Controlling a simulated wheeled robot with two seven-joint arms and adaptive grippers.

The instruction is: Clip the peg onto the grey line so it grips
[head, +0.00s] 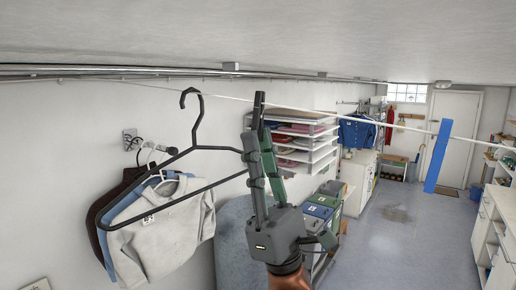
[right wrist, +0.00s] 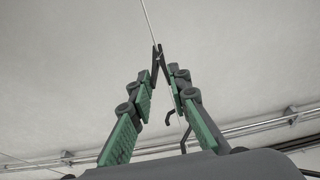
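The peg (head: 258,108) is dark and upright, with its jaws upward. My right gripper (head: 262,132) points up from below with its fingertips closed against the peg's lower legs. In the right wrist view the peg (right wrist: 158,55) stands out beyond the fingertips of the gripper (right wrist: 162,82), its legs crossing in a narrow X. The grey line (head: 340,113) runs across the head view at the height of the peg's jaws. In the right wrist view the line (right wrist: 148,18) meets the peg's top; I cannot tell whether it lies between the jaws. My left gripper is out of view.
A black hanger (head: 196,122) is close left of my right gripper. Shirts (head: 160,225) hang on the left wall. White shelves (head: 318,150) with folded cloth and coloured bins (head: 325,202) stand behind. A blue strip (head: 437,158) crosses the line at right. Open floor lies at right.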

